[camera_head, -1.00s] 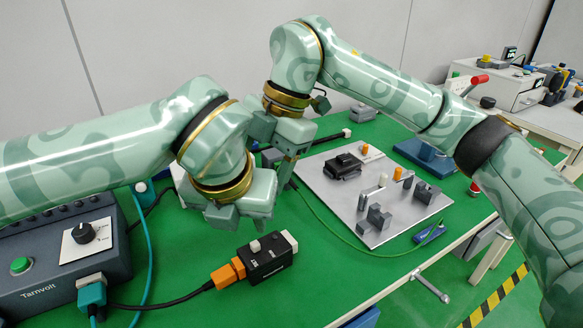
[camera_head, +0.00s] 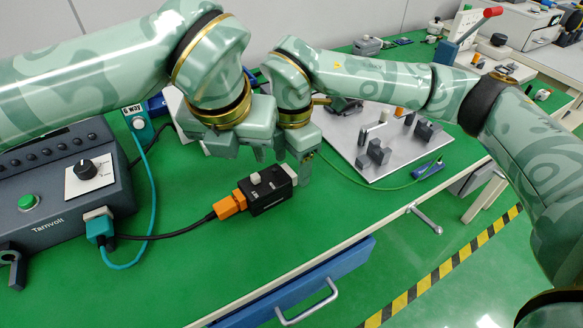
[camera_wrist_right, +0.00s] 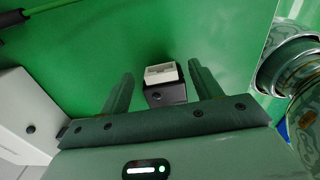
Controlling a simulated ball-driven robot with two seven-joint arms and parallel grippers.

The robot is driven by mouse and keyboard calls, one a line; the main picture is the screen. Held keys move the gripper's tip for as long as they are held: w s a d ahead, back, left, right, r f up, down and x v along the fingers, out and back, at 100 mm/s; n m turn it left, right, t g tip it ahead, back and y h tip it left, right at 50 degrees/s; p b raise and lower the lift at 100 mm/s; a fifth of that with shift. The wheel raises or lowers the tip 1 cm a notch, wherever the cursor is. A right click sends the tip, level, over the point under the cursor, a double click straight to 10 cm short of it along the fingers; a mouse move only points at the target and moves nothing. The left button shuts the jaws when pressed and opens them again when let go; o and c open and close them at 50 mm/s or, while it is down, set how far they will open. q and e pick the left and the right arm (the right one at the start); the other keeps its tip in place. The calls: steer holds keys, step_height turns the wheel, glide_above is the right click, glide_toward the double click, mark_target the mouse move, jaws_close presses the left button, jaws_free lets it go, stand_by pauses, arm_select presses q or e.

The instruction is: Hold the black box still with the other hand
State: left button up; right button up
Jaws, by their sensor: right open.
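The black box (camera_head: 268,190) lies on the green bench top, with a pale knob on top. An orange plug (camera_head: 228,206) with a black cable is at its left end, and a white connector (camera_wrist_right: 161,73) is at its other end. My right gripper (camera_head: 303,172) is at the box's right end, partly covering it. In the right wrist view its open fingers (camera_wrist_right: 160,80) stand either side of the box's end, with gaps; I see no contact. My left gripper (camera_head: 245,148) hangs just behind the box; its finger opening is unclear.
A grey Tarnvolt unit (camera_head: 60,205) with a teal plug and cable stands at left. A grey plate (camera_head: 395,165) with fixtures lies behind right. A blue drawer (camera_head: 310,285) is at the front edge. Green bench is clear in front of the box.

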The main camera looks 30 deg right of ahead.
steer(key=shift+f, duration=1.35)
steer(key=c, duration=1.2)
steer(key=shift+o, duration=0.2)
